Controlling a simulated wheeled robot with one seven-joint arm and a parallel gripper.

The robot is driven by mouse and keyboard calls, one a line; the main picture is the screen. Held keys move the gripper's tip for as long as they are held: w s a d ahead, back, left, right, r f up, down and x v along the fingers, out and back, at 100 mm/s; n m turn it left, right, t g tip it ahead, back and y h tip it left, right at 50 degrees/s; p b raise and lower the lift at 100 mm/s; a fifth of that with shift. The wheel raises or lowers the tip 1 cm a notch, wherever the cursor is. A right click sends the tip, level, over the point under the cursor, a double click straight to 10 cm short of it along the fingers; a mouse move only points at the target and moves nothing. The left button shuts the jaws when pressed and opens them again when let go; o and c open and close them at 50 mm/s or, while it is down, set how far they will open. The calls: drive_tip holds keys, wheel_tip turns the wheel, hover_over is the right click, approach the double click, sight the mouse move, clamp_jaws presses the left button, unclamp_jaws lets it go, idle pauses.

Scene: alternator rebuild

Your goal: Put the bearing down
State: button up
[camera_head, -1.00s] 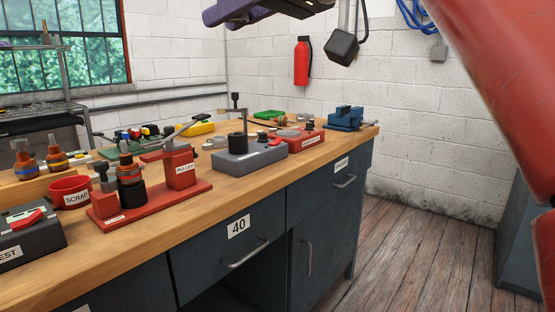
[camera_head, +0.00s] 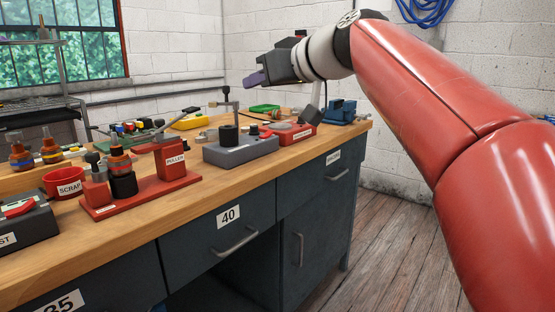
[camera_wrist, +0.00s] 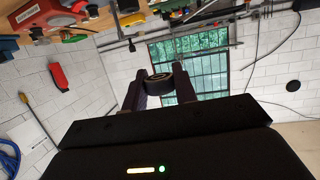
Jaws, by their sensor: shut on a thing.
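My gripper (camera_head: 254,79) is raised in the air above the workbench, to the upper right of the red puller stand. In the wrist view, my gripper (camera_wrist: 159,84) is shut on the bearing (camera_wrist: 158,81), a small dark ring between the two fingertips. In the head view the bearing is too small or hidden to make out. The bearing is well clear of the bench top (camera_head: 190,217).
On the bench stand a red puller (camera_head: 176,160), a red scrap bin (camera_head: 65,181), a grey press block (camera_head: 240,149), a red fixture (camera_head: 295,133) and a blue vise (camera_head: 339,111). The front strip of the bench is bare.

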drive_tip(key=w+d+f+m+t+h, duration=0.1)
drive_tip(key=w+d+f+m+h, duration=0.1)
drive_tip(key=w+d+f, duration=0.5)
drive_tip(key=w+f+m+t+h, duration=0.15)
drive_tip(key=w+f, duration=0.35)
drive_tip(key=f, duration=0.5)
drive_tip(key=w+d+f+m+t+h, duration=0.1)
drive_tip(key=w+d+f+m+h, duration=0.3)
drive_tip(key=f, duration=0.5)
drive_tip(key=w+d+f+h, duration=0.1)
drive_tip(key=d+f, duration=0.2)
drive_tip(key=f, duration=0.6)
drive_tip(key=w+d+f+h, duration=0.1)
drive_tip(key=w+d+f, duration=0.15)
drive_tip(key=f, duration=0.75)
drive_tip(key=s+d+f+m, duration=0.1)
drive_tip(key=s+f, duration=1.5)
drive_tip(key=f, duration=0.2)
drive_tip(key=shift+d+f+h, duration=0.2)
drive_tip(key=shift+h, duration=0.15)
drive_tip(key=shift+w+a+t, duration=0.1)
drive_tip(key=shift+t, duration=0.15)
